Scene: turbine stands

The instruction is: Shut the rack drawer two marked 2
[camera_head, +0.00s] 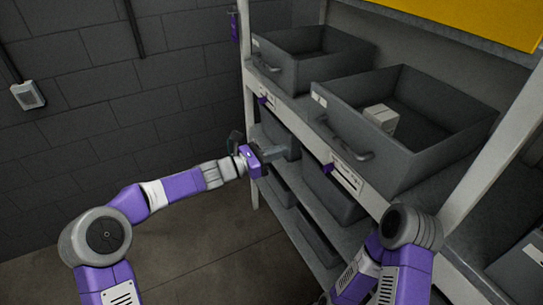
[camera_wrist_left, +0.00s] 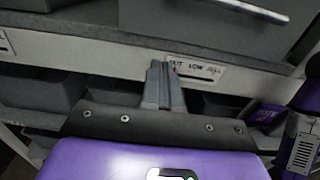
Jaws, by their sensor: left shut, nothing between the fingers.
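Two grey open-topped drawers stand on the rack's upper shelf in the head view. The nearer drawer (camera_head: 335,127) has a curved front handle, a small white tag (camera_head: 319,99) too small to read, and a pale box inside. The farther drawer (camera_head: 275,72) also has a front handle. I cannot tell which is marked 2. My left gripper (camera_head: 274,154) is shut and empty, in front of the rack and below the upper shelf edge. In the left wrist view its closed fingers (camera_wrist_left: 164,85) point at the shelf edge, beneath a drawer front (camera_wrist_left: 210,22). My right gripper is out of view.
The rack's shelf edge carries a white label (camera_head: 345,176) and purple tabs. Darker bins (camera_head: 330,190) sit on the lower shelf. A pale rack post (camera_head: 492,130) stands at right. My right arm is close to the rack. Floor at left is clear.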

